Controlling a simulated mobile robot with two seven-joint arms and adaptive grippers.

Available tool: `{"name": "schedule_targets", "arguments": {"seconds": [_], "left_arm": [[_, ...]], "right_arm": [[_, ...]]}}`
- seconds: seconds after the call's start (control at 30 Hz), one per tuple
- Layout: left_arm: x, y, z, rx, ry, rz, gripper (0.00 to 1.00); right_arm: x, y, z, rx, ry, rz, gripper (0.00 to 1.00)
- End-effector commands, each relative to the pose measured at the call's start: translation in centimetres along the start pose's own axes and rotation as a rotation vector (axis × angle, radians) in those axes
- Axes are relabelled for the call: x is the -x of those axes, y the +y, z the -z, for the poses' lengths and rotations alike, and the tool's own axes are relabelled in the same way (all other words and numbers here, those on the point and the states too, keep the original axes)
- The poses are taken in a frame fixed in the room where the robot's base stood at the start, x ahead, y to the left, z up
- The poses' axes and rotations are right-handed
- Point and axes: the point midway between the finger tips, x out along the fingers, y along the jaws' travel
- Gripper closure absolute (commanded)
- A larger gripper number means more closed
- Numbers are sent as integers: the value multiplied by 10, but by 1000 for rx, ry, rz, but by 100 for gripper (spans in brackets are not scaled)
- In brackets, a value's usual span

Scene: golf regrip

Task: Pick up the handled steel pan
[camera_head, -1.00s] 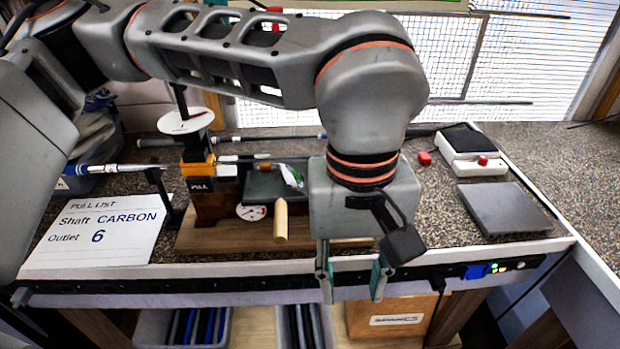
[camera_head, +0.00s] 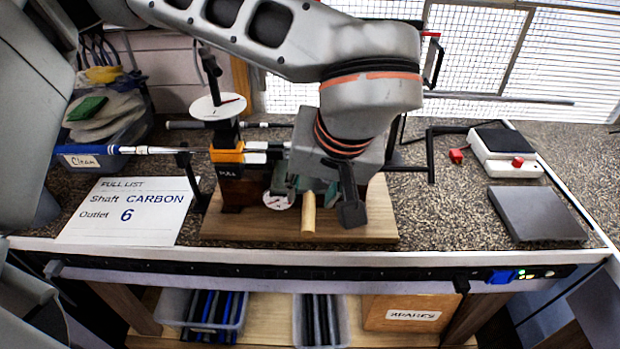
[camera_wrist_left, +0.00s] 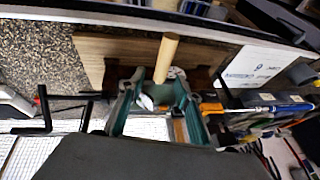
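A grey-green shallow pan (camera_wrist_left: 160,94) shows partly in the left wrist view, with whitish cloth-like material in it. A pale wooden cylinder (camera_wrist_left: 167,58), which looks like its handle, sticks out towards the bench's front; the join is unclear. The cylinder also shows in the head view (camera_head: 308,215), where my arm hides most of the pan. My left gripper (camera_wrist_left: 158,84) is over the pan, its teal fingers apart on either side of it. In the head view the left gripper (camera_head: 312,186) is low over the wooden board. I cannot tell whether the fingers touch the pan. My right gripper is not in view.
The wooden board (camera_head: 370,222) carries an orange-banded clamp (camera_head: 228,153) and a white dial (camera_head: 280,201) close by. A shaft (camera_head: 140,150) runs left. A black bar frame (camera_head: 432,155), white device (camera_head: 505,155) and grey slab (camera_head: 537,213) stand right.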

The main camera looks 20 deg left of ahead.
Motion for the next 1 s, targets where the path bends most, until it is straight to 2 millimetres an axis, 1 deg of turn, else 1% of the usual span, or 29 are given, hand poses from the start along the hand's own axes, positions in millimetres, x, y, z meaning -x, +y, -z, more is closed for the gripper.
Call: {"name": "schedule_targets", "arguments": {"seconds": [0.03,0.13,0.37,0.4,0.47,0.5,0.53,1.0], "left_arm": [[-6,0,0,0,-3,1,66],[-13,0,0,0,-2,0,66],[-15,0,0,1,0,-1,66],[-14,0,0,1,0,-1,71],[-14,0,0,1,0,-1,87],[-14,0,0,1,0,-1,97],[-14,0,0,1,0,-1,100],[-12,0,2,1,3,-1,100]], "right_arm": [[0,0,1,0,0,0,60],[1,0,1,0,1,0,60],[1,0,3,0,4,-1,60],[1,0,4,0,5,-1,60],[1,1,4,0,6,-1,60],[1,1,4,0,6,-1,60],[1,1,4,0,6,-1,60],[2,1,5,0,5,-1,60]]}}
